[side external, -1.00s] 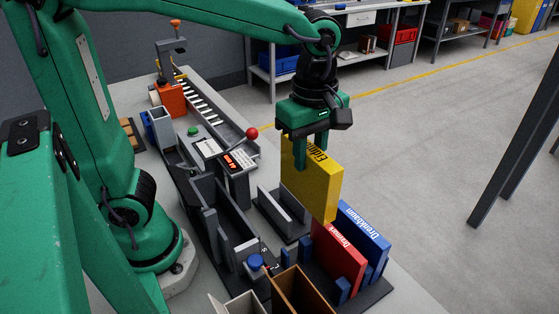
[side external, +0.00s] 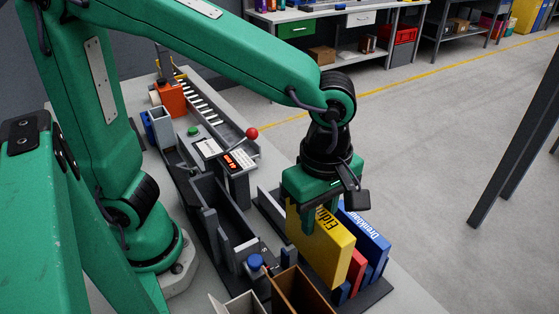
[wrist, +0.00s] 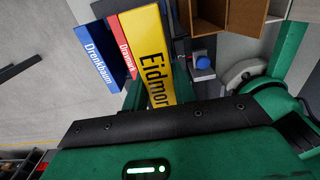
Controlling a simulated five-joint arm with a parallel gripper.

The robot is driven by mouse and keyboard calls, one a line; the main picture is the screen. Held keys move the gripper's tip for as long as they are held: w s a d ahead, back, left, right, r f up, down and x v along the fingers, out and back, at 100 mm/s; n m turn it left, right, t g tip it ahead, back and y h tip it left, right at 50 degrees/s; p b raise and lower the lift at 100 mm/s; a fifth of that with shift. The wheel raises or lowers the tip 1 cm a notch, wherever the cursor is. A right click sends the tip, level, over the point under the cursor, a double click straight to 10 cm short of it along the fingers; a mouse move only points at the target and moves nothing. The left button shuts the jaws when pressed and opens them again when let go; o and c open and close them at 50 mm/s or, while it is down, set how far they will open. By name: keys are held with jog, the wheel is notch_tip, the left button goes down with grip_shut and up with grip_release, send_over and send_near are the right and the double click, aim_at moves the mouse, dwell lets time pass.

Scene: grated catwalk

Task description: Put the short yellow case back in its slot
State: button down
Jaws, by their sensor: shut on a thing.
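The yellow case (side external: 321,247), lettered "Eidmor", is upright in my gripper (side external: 316,215), which is shut on its upper part. In the side external view it stands in front of the red case (side external: 355,272) and hides most of it. The blue case (side external: 365,243), lettered "Drenkbaum", stands behind the red one. The wrist view shows the yellow case (wrist: 153,53) beside the red case (wrist: 125,57) and the blue case (wrist: 97,55). All three are in or over the dark rack (side external: 372,295). I cannot tell whether the yellow case's lower edge touches the rack.
Brown open boxes (side external: 298,292) stand close in front of the rack. A blue-topped knob (side external: 255,262) and a grey bin (side external: 215,205) are to the left. A red-knobbed lever (side external: 251,134) stands farther back. The floor to the right is open.

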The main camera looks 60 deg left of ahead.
aim_at(314, 252)
jog(key=shift+f, duration=3.25)
jog(key=shift+f, duration=0.1)
jog(key=shift+f, duration=1.8)
jog(key=shift+f, duration=0.1)
jog(key=c, duration=1.1)
grip_release()
notch_tip(314, 252, up, 12)
jog(key=shift+r, duration=0.15)
